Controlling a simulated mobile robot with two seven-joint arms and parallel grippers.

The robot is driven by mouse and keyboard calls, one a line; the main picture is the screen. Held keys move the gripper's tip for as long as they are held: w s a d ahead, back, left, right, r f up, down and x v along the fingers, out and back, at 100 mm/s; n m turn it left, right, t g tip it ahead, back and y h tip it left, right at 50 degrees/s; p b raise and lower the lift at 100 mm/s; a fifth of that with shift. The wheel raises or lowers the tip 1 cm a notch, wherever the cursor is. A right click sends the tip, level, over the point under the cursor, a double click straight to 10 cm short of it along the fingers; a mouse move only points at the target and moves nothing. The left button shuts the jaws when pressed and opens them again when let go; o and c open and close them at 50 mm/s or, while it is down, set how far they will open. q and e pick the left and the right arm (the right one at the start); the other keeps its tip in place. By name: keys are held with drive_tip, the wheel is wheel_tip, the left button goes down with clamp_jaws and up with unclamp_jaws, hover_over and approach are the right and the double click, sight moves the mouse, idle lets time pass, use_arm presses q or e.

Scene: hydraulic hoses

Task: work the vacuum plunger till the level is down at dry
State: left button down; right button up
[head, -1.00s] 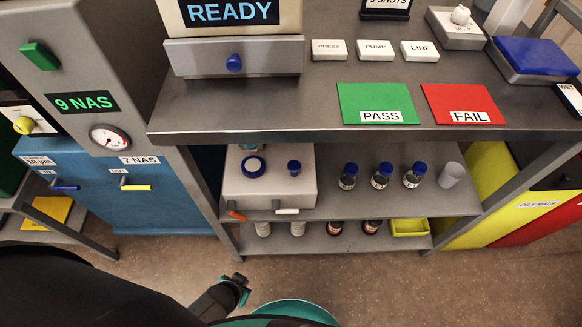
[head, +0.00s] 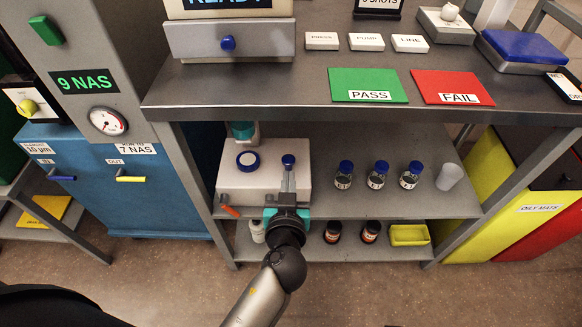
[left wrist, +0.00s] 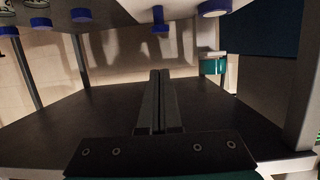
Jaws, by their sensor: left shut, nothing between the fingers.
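The vacuum plunger appears to be the blue knob (head: 288,160) on top of the white box (head: 230,185) on the middle shelf. In the left wrist view a blue knob (left wrist: 160,28) shows beyond the fingertips, apart from them. My left gripper (head: 288,182) is in front of the box, just below the knob in the picture. Its fingers (left wrist: 158,100) are shut together with nothing between them. It hides part of the box front. A wet/dry display (head: 567,86) is cut off at the right edge; its level cannot be read. My right gripper is out of view.
The worktop (head: 300,90) overhangs the shelf. Dark jars (head: 370,231) and a yellow tray (head: 409,235) are below.

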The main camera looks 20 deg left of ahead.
use_arm(q)
drive_tip(key=shift+r, duration=0.75)
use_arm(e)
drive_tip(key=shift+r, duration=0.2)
use_arm(q)
drive_tip(key=shift+a, duration=0.1)
drive_tip(key=b, duration=0.2)
hover_over(288, 161)
drive_tip(key=s, duration=0.1)
drive_tip(key=f, duration=0.2)
drive_tip(key=shift+d+f, duration=0.2)
drive_tip(key=shift+f, duration=0.15)
drive_tip(key=shift+s+f+b, duration=0.25)
drive_tip(key=shift+f+b, duration=0.2)
drive_tip(key=shift+f, duration=0.8)
drive_tip(key=shift+d+f+b, duration=0.1)
drive_tip(key=shift+f+b, duration=0.25)
drive_tip(key=shift+f, duration=0.35)
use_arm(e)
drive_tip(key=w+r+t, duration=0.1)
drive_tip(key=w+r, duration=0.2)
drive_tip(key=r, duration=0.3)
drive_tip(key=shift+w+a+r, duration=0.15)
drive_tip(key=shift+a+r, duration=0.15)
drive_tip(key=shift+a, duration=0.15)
use_arm(q)
drive_tip(key=shift+f, duration=0.1)
